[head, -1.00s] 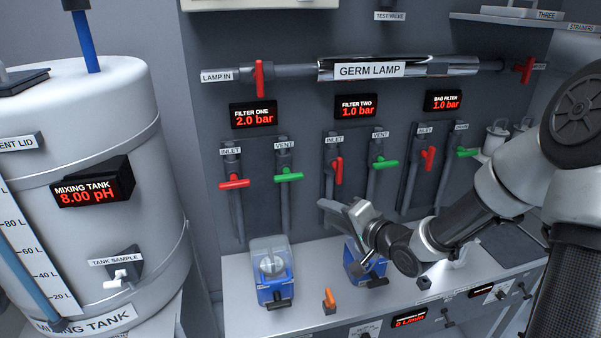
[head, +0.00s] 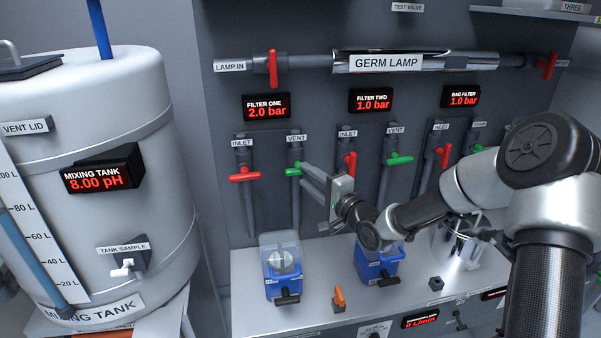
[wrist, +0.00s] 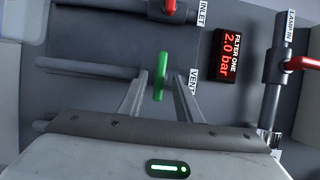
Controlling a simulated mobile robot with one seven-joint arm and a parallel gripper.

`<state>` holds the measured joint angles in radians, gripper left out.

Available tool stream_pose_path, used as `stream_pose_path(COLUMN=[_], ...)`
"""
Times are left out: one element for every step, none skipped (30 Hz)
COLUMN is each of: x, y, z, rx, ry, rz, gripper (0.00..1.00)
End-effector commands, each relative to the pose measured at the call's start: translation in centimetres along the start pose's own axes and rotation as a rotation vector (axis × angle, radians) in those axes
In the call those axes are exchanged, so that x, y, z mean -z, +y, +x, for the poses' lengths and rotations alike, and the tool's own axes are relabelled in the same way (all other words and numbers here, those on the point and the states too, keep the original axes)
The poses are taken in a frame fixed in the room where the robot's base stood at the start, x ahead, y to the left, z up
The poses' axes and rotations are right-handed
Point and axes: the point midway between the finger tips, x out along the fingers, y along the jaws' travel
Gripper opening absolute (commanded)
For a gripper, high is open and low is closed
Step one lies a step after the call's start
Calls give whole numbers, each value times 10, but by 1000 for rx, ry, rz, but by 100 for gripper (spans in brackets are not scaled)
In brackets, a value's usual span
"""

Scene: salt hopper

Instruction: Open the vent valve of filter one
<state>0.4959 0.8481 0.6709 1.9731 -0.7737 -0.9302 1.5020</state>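The green handle (head: 293,170) of the filter one vent valve lies crosswise to its vertical grey pipe, under the VENT label (head: 297,138). My gripper (head: 303,174) is at the right of this handle, its fingers pointing left toward it. In the wrist view the same green handle (wrist: 161,73) appears between the two spread fingers of my gripper (wrist: 159,82). The fingers are apart with a gap on both sides of the handle. I cannot tell how deep the handle sits between them. The filter one display (head: 266,107) reads 2.0 bar.
The red filter one inlet handle (head: 245,176) is just left of the vent, also crosswise. Filter two's red inlet handle (head: 350,161) and green vent handle (head: 398,160) are to the right. Blue pumps (head: 283,268) stand on the bench below. The mixing tank (head: 95,190) fills the left.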

Motion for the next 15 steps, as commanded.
stream_pose_path(x=[-1, -1, -1, -1, 0, 0, -1, -1, 0, 0, 0, 0, 0, 0, 0], y=[0, 0, 0, 0, 0, 0, 0, 0, 0, 0, 0, 0, 0, 0, 0], z=[10, 14, 20, 24, 28, 32, 34, 36, 38, 39, 40, 41, 41, 41, 41], rx=[1, 1, 1, 0, 0, 1, 0, 0, 0, 0, 0, -1, -1, -1, -1], ry=[-2, -1, -2, -1, -1, -1, -1, -1, 0, 0, 1, 1, 1, 1, 1], rz=[0, 0, 0, 0, 0, 0, 1, 0, 0, 0, 0, 0, 0, 0, 0], gripper=[31, 31, 31, 31, 31, 31, 31, 31, 31, 31, 31, 31, 31, 31, 31])
